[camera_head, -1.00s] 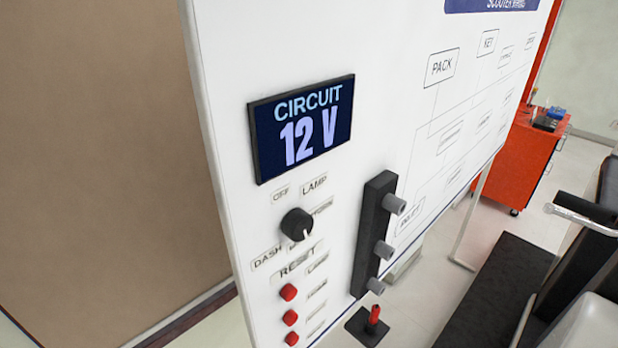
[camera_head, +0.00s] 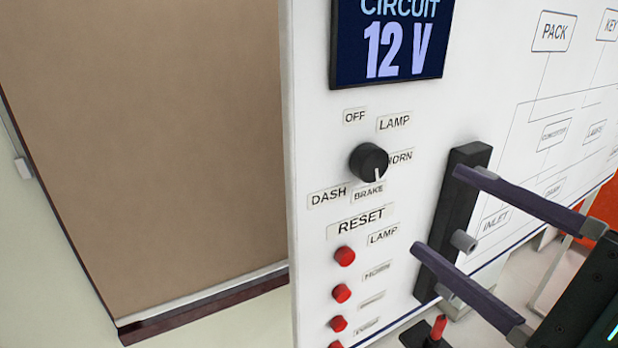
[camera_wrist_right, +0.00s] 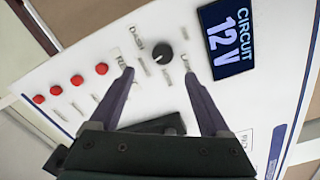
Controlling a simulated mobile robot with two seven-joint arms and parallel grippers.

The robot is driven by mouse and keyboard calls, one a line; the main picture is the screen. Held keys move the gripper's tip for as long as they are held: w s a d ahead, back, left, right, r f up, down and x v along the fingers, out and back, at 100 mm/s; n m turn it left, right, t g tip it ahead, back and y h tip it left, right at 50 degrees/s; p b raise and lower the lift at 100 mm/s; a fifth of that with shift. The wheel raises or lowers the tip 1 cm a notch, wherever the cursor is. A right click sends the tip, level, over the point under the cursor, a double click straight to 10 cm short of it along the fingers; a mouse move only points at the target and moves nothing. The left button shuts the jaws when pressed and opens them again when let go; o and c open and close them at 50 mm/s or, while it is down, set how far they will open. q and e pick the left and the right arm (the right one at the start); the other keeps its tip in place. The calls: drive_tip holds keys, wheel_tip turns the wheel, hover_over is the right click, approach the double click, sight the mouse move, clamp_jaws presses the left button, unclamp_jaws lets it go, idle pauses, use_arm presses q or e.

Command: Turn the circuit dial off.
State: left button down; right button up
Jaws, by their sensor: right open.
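The circuit dial (camera_head: 369,161) is a round black knob on the white panel. The display (camera_head: 390,42) above reads CIRCUIT 12 V. My right gripper (camera_head: 439,211) is open and empty, with its fingertips to the right of and below the dial in the head view. In the right wrist view, the dial (camera_wrist_right: 162,52) appears just beyond the gap between the open fingertips (camera_wrist_right: 158,73). My left gripper is not in view.
Red reset buttons (camera_head: 344,256) run down the panel below the dial. A black strip with grey knobs (camera_head: 463,241) stands right of the dial, partly behind my fingers. A red-handled part (camera_head: 438,327) sits at the panel's foot. The panel left of the dial is clear.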

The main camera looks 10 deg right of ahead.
sight(376, 167)
drive_tip(key=x, duration=0.3)
drive_tip(key=p+x, duration=0.1)
drive_tip(key=x, duration=0.2)
drive_tip(key=p+x, duration=0.1)
drive_tip(key=x, duration=0.2)
drive_tip(key=shift+d+r, duration=0.2)
drive_tip(key=shift+r, duration=0.1)
drive_tip(key=shift+w+a+f, duration=0.1)
drive_tip(key=shift+w+a, duration=0.1)
drive_tip(key=shift+w, duration=0.35)
clamp_jaws()
